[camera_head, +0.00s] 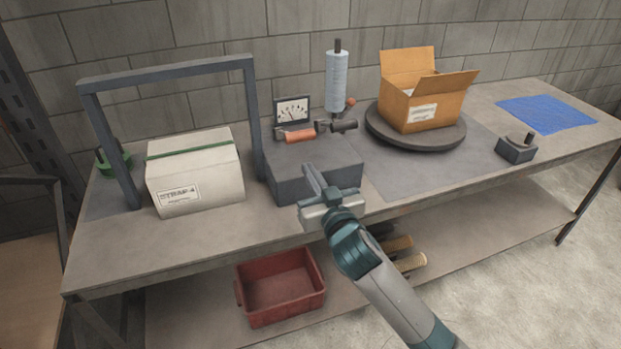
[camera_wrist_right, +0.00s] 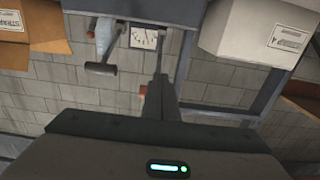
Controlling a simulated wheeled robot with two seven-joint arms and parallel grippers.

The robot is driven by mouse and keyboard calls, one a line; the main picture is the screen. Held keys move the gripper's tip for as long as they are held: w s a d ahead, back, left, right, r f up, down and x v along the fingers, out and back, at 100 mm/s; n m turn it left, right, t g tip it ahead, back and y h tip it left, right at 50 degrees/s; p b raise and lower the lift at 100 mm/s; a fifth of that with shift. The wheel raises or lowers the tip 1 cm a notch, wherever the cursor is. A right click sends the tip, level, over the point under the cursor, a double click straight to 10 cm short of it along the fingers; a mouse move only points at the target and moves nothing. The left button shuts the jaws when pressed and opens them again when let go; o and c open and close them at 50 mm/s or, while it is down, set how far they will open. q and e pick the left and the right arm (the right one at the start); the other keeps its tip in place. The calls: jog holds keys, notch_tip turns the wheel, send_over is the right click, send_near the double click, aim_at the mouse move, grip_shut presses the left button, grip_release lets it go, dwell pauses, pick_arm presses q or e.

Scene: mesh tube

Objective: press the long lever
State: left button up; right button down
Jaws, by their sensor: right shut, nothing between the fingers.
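A dark grey machine block (camera_head: 335,180) stands near the front of the bench, with a dial gauge (camera_head: 291,110) behind it. The dark handle (camera_wrist_right: 101,69) and the dial (camera_wrist_right: 145,38) also show in the right wrist view. My right gripper (camera_head: 312,180) is shut and empty, in front of the block and handles in the head view. Its fingers (camera_wrist_right: 163,85) partly hide the orange-red handle in the right wrist view. My left gripper is not in view.
A grey frame (camera_head: 170,73) arches over a white strapped box (camera_head: 195,180) at left. A film roll (camera_head: 336,82) stands behind the handles. An open cardboard box (camera_head: 425,108) sits on a round turntable (camera_head: 385,135).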

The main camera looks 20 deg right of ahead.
pick_arm(q)
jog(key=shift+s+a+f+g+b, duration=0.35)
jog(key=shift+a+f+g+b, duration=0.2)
jog(key=shift+b, duration=0.55)
pick_arm(e)
jog(key=s, duration=1)
jog(key=shift+d, duration=0.25)
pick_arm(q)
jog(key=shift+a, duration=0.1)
pick_arm(e)
jog(key=shift+s+r, duration=0.1)
